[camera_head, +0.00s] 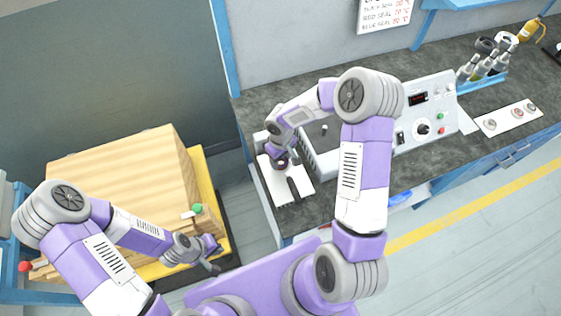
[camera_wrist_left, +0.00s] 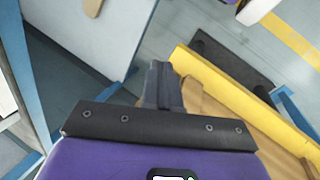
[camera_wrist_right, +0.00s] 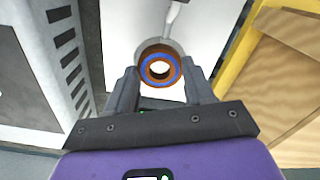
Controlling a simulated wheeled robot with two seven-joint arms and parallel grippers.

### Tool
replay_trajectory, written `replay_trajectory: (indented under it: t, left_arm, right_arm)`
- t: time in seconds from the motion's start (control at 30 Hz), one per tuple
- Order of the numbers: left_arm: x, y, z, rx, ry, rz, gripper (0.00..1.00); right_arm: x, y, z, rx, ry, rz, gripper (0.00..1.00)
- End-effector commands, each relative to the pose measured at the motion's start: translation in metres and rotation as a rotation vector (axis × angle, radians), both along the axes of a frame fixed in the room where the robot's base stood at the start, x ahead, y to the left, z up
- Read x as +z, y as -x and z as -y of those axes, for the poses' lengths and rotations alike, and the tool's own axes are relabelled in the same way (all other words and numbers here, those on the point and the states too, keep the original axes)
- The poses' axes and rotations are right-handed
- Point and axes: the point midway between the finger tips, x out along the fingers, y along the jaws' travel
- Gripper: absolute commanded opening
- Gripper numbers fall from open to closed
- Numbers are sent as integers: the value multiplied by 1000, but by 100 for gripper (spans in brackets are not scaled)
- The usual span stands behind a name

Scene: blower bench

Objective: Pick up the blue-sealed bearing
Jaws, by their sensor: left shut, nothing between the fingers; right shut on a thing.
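The blue-sealed bearing (camera_wrist_right: 151,77) shows in the right wrist view as a ring with a blue band, orange-brown around it and a pale centre. My right gripper (camera_wrist_right: 162,80) is shut on it, one finger on each side. A grey round shape shows just behind the bearing; I cannot tell whether they touch. In the head view my right gripper (camera_head: 282,164) is over a white plate (camera_head: 270,184) at the bench's left end, and the bearing is mostly hidden there. My left gripper (camera_head: 214,257) is shut and empty beside the wooden crate; its closed fingers show in the left wrist view (camera_wrist_left: 163,85).
A grey machine (camera_head: 443,117) with display and knob stands on the dark bench. A white tray (camera_head: 505,125) with several round parts lies to its right, near a tool rack (camera_head: 482,76). The wooden crate (camera_head: 120,165) on a yellow base stands left, across a floor gap.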

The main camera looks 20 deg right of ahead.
Motion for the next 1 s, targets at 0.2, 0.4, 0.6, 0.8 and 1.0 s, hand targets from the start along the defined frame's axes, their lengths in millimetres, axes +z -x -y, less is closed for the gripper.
replay_trajectory:
  t: [0.2,0.4,0.6,0.8,1.0]
  left_arm:
    - [9,0,0,0,0,0,0]
    - [17,0,0,0,0,0,0]
    - [25,0,0,0,0,0,0]
    - [34,0,0,0,0,0,0]
    - [42,0,0,0,0,0,0]
  right_arm:
    - [12,0,0,-1,1,0,23]
    - [25,0,0,1,1,1,23]
    - [37,0,0,0,1,1,23]
    - [48,0,0,-1,0,1,23]
    - [61,0,0,1,1,1,23]
